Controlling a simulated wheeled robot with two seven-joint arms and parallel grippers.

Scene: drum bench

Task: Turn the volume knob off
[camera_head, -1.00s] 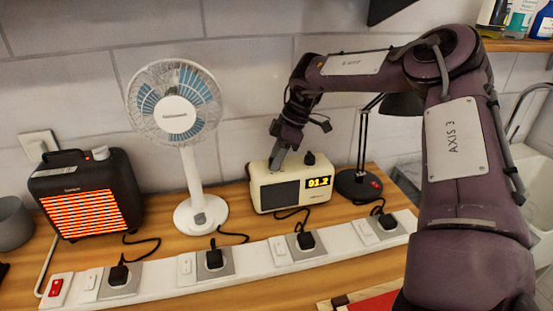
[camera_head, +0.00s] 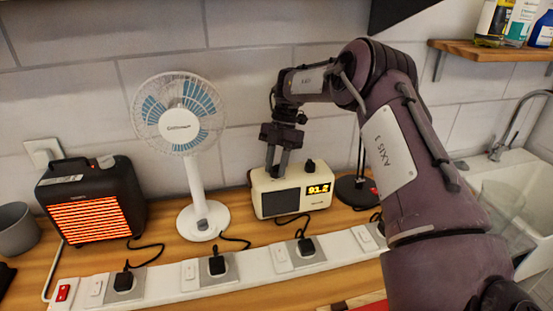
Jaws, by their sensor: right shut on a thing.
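A cream radio (camera_head: 318,205) stands on the wooden bench, with a dark speaker grille and a lit yellow display reading about 91.2. A dark knob (camera_head: 310,165) stands on the right part of its top and is free. My right gripper (camera_head: 277,164) points down at the left part of the radio's top. Its fingers are closed together there on a small knob, which they hide almost wholly. I cannot read any label that tells which knob is the volume. My left gripper is out of view.
A white fan (camera_head: 182,125) stands left of the radio, and a glowing heater (camera_head: 92,205) farther left. A black lamp (camera_head: 356,188) stands close on the right. A white power strip (camera_head: 250,268) with plugs and cords runs along the front.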

